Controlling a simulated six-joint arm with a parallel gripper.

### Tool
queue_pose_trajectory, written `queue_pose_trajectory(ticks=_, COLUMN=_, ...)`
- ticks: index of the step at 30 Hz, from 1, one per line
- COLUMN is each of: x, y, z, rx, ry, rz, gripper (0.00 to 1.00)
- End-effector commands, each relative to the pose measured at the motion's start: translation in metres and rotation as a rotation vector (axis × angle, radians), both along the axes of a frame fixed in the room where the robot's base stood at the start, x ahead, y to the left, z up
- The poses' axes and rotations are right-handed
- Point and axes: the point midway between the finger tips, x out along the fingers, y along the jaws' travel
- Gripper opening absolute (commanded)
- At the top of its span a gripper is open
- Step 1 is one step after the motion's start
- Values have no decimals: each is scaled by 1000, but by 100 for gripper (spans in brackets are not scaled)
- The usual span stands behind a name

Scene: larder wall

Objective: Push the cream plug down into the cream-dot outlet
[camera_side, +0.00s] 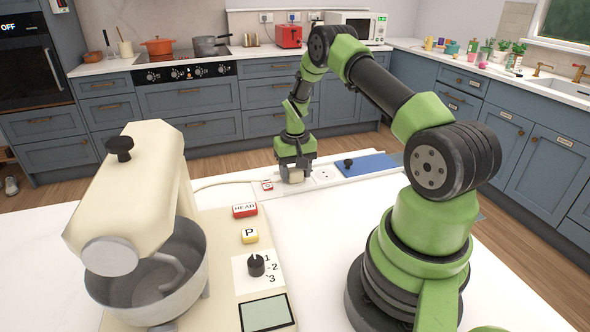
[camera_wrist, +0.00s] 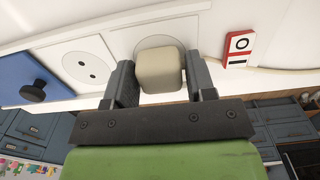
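The cream plug (camera_wrist: 160,70) is a rounded block between the two fingers of my gripper (camera_wrist: 160,85) in the wrist view. Both fingers meet its sides, with no clear gap. In the side view my gripper (camera_side: 296,172) points down, with the plug (camera_side: 296,175) low between its fingers. Behind the plug is a white outlet plate (camera_wrist: 121,42) with a round socket, partly covered by the plug. I cannot see a cream dot or the socket holes there, nor tell how far the plug is in.
A second outlet (camera_wrist: 88,67) with two holes is beside it, then a blue panel (camera_side: 366,164) with a black knob. A red-and-white switch (camera_wrist: 239,45) sits on the other side. A cream cord (camera_side: 225,182) runs along the counter. A cream stand mixer (camera_side: 140,190) stands front left.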

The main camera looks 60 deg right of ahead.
Motion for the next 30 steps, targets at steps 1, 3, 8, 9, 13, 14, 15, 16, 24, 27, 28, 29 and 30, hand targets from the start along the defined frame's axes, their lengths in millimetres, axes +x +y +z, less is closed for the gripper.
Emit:
queue_pose_trajectory(ticks=1, x=0, y=0, z=0, rx=0, ry=0, rz=0, gripper=63)
queue_pose_trajectory(ticks=3, x=0, y=0, z=0, rx=0, ry=0, rz=0, gripper=72)
queue_pose_trajectory(ticks=8, x=0, y=0, z=0, rx=0, ry=0, rz=0, gripper=72)
queue_pose_trajectory(ticks=9, x=0, y=0, z=0, rx=1, ry=1, rz=0, gripper=72)
queue_pose_trajectory(ticks=13, x=0, y=0, z=6, rx=-1, ry=-1, rz=1, gripper=72)
queue_pose_trajectory(ticks=14, x=0, y=0, z=9, rx=-1, ry=-1, rz=1, gripper=72)
queue_pose_trajectory(ticks=15, x=0, y=0, z=15, rx=-1, ry=-1, rz=1, gripper=72)
queue_pose_trajectory(ticks=16, x=0, y=0, z=19, rx=-1, ry=-1, rz=1, gripper=72)
queue_pose_trajectory(ticks=24, x=0, y=0, z=72, rx=-4, ry=-4, rz=1, gripper=72)
queue_pose_trajectory(ticks=27, x=0, y=0, z=86, rx=-2, ry=-2, rz=0, gripper=72)
queue_pose_trajectory(ticks=28, x=0, y=0, z=89, rx=-2, ry=-2, rz=1, gripper=72)
queue_pose_trajectory(ticks=29, x=0, y=0, z=92, rx=-2, ry=-2, rz=1, gripper=72)
queue_pose_trajectory(ticks=30, x=0, y=0, z=95, rx=-1, ry=-1, rz=1, gripper=72)
